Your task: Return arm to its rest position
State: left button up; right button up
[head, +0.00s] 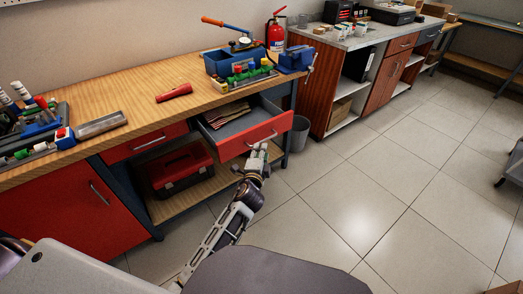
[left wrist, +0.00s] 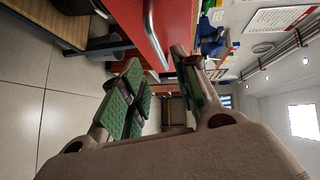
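My left gripper (head: 257,153) is at the front of the open red drawer (head: 258,134), close to its handle. In the left wrist view its two green-padded fingers (left wrist: 158,88) stand apart with nothing held between them. The drawer's metal handle (left wrist: 152,36) shows just beyond the fingers there; I cannot tell whether they touch it. My right gripper is in neither view.
A red toolbox (head: 180,170) sits on the lower shelf.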

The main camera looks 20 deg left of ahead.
pick_arm(q)
jog(key=shift+s, duration=0.25)
dwell(0.5)
